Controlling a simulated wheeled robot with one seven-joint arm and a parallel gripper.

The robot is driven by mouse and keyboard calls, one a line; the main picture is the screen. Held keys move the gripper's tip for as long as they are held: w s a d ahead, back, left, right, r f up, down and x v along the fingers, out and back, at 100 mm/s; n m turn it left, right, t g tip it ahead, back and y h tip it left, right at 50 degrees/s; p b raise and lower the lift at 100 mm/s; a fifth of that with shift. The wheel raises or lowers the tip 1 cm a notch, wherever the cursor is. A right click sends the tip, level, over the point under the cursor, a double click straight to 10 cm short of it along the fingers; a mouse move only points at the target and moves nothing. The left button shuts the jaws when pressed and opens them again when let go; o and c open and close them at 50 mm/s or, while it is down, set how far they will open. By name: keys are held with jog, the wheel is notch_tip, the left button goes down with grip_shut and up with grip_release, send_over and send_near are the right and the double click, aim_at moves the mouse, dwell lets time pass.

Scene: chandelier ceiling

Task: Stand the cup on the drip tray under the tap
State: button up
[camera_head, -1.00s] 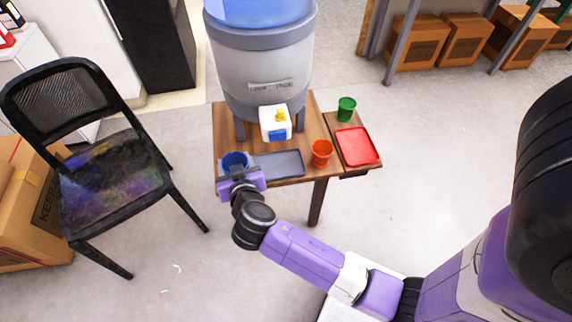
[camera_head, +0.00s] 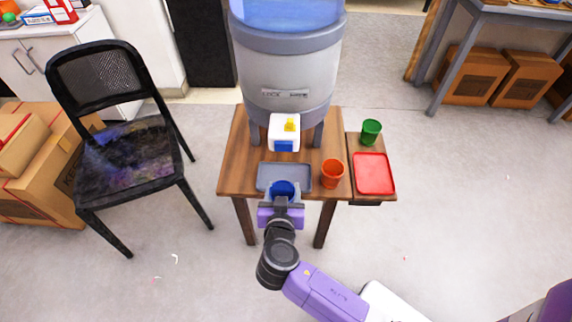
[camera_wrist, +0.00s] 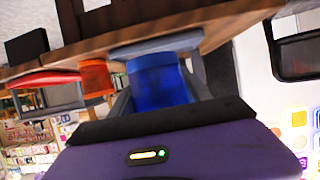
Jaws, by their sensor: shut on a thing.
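The blue cup (camera_head: 284,189) is in my gripper (camera_head: 283,197), at the front edge of the grey drip tray (camera_head: 267,178). It also shows in the wrist view (camera_wrist: 158,88), between the two fingers, its blue wall facing the camera. My gripper is shut on it. The tray lies on the wooden table below the white tap (camera_head: 284,134) with its blue and yellow parts, on the front of the water dispenser (camera_head: 285,75). The cup overlaps the tray's front part in the head view; I cannot tell whether it touches the tray.
An orange cup (camera_head: 332,174) stands just right of the tray. A red tray (camera_head: 374,173) and a green cup (camera_head: 371,132) are on the side shelf at right. The wooden table (camera_head: 233,160) has bare room at left. A black chair (camera_head: 128,160) stands further left.

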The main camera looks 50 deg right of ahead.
send_over(285, 169)
jog(key=shift+s+a, duration=0.1)
jog(key=shift+a, duration=0.05)
jog(key=shift+f, duration=1.75)
jog(key=shift+f+b, duration=0.2)
jog(key=shift+b, duration=0.2)
jog(key=o, duration=1.5)
jog(key=shift+r, duration=0.1)
